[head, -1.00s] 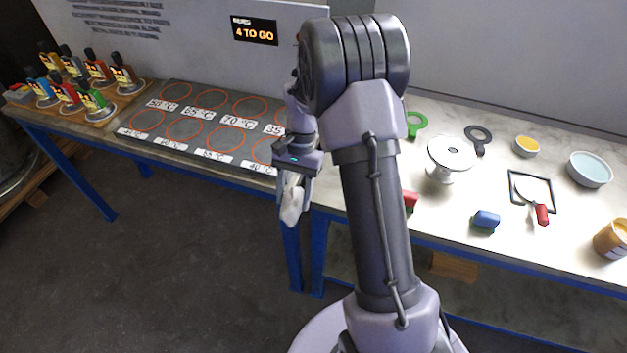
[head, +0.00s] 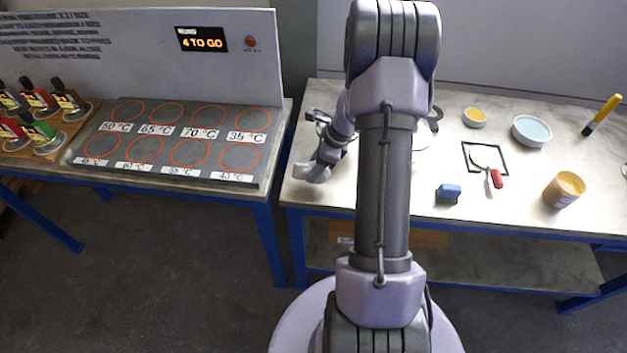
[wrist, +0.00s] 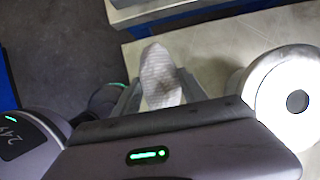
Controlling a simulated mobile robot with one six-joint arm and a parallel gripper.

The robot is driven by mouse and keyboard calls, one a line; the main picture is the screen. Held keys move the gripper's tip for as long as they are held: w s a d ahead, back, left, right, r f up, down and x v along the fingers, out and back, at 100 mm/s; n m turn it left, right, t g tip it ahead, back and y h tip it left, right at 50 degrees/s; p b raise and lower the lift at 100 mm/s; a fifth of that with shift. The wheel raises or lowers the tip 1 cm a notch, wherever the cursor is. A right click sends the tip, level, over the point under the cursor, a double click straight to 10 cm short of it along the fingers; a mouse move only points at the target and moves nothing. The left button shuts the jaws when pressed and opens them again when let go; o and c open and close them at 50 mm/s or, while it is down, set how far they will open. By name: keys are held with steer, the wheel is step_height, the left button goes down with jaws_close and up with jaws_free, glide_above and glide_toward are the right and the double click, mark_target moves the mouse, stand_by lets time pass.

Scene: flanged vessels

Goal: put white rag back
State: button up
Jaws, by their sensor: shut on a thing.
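My gripper (head: 322,160) is shut on the white rag (head: 312,173), which hangs out of the fingertips above the left end of the right-hand bench in the head view. In the wrist view the pale, creased rag (wrist: 161,78) sticks up between the two fingers, with bench top behind it. Whether the rag touches the bench I cannot tell. The rag's own place is not marked in any view.
A white round vessel (wrist: 284,100) stands close right of my gripper in the wrist view; my arm mostly hides it in the head view.

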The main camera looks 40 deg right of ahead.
mark_target(314, 184)
step_height(314, 184, down, 5)
steer(key=shift+r+b, duration=0.1)
steer(key=shift+b, duration=0.5)
steer(key=shift+r, duration=0.15)
steer(key=o, duration=1.2)
